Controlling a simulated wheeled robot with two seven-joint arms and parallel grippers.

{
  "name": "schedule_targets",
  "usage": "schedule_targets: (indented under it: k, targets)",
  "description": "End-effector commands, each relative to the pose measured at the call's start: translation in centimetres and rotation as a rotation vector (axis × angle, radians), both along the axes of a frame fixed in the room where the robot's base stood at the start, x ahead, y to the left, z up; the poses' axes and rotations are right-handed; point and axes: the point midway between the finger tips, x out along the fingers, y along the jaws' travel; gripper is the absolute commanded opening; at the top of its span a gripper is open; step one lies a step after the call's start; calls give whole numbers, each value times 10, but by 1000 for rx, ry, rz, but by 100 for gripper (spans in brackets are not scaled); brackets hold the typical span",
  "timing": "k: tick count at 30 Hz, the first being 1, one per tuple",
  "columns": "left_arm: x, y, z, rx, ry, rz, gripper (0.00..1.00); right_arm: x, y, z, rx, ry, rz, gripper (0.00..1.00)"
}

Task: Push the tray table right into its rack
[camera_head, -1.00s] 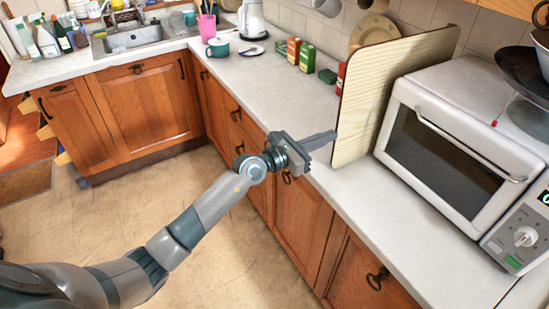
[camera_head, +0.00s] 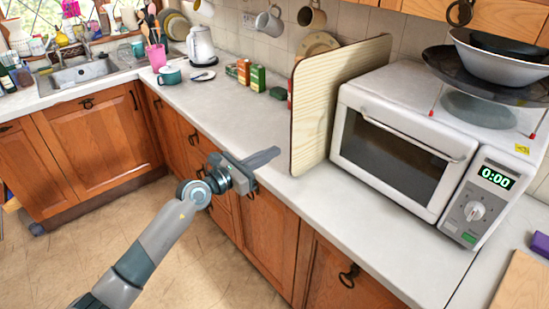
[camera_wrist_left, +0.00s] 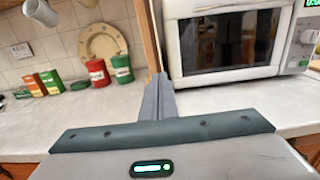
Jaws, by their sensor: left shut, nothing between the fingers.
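The tray table (camera_head: 312,125) is a thin, pale wood-grained board with rounded corners. It stands upright on edge on the counter, just left of the microwave, its front edge a little behind the counter's front edge. It also shows edge-on in the left wrist view (camera_wrist_left: 150,40). No rack can be made out; the board hides part of the wall side. My left gripper (camera_head: 270,155) is shut and empty, just in front of the board's front edge, with a small gap showing in the head view. Its fingers also show in the left wrist view (camera_wrist_left: 158,98). My right gripper is out of view.
The white microwave (camera_head: 405,145) stands close on the board's right, with pans (camera_head: 500,65) on top. Counter space to the left is clear.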

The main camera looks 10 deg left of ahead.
Motion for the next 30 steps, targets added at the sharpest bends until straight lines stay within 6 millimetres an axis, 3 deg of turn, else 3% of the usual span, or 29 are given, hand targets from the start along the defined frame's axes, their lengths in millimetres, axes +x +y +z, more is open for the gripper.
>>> schedule_targets:
  k: [5, 13, 18, 30]
  targets:
    - [-17, 13, -2, 1, -1, 0, 0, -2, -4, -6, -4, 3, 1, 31]
    - [-51, 39, -4, 1, 0, 0, 0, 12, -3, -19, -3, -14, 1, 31]
    - [-67, 52, -2, 0, 0, 0, 0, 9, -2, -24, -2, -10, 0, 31]
    - [-75, 58, 0, 0, 0, 0, 0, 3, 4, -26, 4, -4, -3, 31]
